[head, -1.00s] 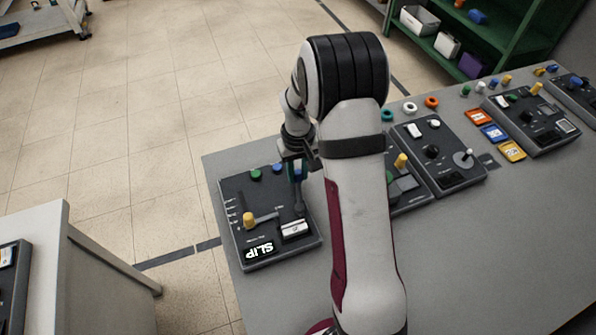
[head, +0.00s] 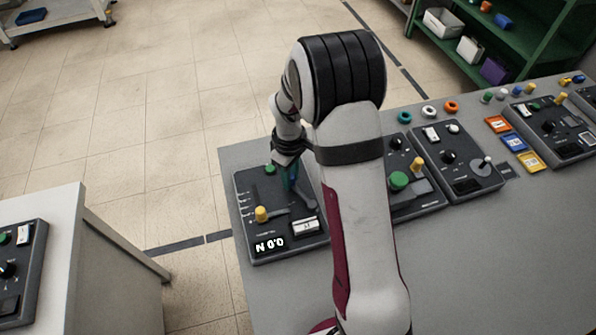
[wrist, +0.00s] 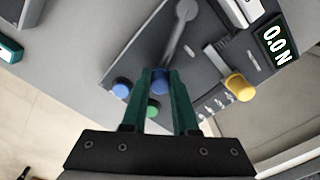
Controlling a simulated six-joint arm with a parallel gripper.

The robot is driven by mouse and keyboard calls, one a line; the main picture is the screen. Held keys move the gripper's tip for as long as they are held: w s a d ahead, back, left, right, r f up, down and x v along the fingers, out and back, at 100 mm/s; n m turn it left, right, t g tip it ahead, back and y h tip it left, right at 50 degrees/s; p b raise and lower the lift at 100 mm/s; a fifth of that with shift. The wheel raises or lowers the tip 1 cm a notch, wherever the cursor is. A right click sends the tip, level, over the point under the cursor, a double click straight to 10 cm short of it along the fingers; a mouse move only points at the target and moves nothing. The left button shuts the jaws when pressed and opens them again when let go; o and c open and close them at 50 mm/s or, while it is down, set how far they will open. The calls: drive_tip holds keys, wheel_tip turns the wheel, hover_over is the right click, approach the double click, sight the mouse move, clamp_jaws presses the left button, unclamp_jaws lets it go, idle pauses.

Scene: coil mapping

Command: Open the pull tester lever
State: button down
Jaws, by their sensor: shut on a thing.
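The pull tester (head: 245,190) is a dark panel at the table's left end, in the head view. Its display (head: 270,243) reads 0.0 N, also in the wrist view (wrist: 276,44). A grey lever (wrist: 176,38) runs from its round pivot toward my gripper (wrist: 160,82), ending in a blue knob (wrist: 159,78). My gripper's green fingers are shut on that knob. In the head view, my gripper (head: 289,178) is over the tester's far side and the lever (head: 304,195) is partly hidden. A yellow knob (head: 262,214) stands on a separate slotted arm.
A blue button (wrist: 122,87) and a green button (wrist: 153,106) lie close to my fingers. Other control panels (head: 455,160) stand to the right, with coloured rings and cards. The table front (head: 480,260) is clear. A second table (head: 70,260) is at left.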

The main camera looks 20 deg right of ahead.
drive_tip(key=shift+s+a+n, duration=0.3)
drive_tip(key=shift+a+n, duration=0.2)
drive_tip(key=shift+n, duration=0.35)
drive_tip(key=shift+s+a+n, duration=0.25)
drive_tip(key=shift+a+n, duration=0.25)
drive_tip(key=shift+n, duration=0.35)
drive_tip(key=c, duration=0.7)
unclamp_jaws()
wheel_tip(320, 180, up, 16)
drive_tip(key=shift+f, duration=0.1)
drive_tip(key=shift+s, duration=0.15)
